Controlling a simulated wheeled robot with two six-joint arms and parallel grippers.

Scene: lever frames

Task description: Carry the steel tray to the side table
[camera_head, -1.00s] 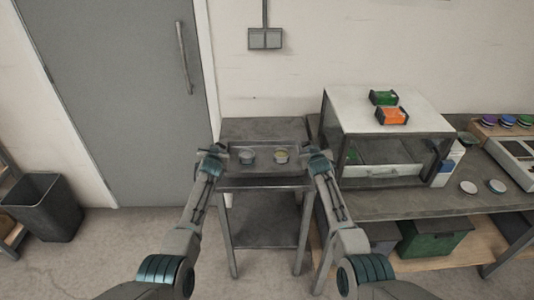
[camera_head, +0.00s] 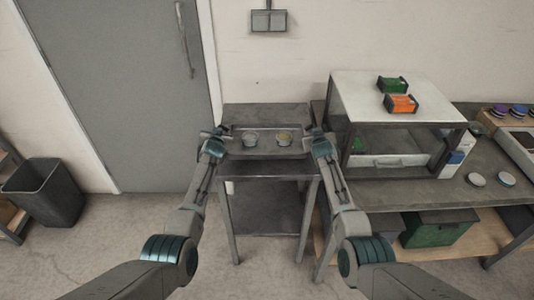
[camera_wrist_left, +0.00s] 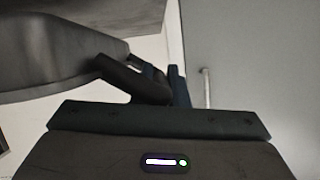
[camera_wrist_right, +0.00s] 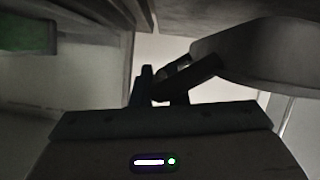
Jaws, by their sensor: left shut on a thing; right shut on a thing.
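My left gripper (camera_head: 220,135) is shut on the tray's left end. My right gripper (camera_head: 312,134) is shut on its right end. The tray's side also shows in the left wrist view (camera_wrist_left: 60,55) and in the right wrist view (camera_wrist_right: 255,45). The side table (camera_head: 266,113) is a small dark metal table behind and under the tray. I cannot tell whether the tray touches its top.

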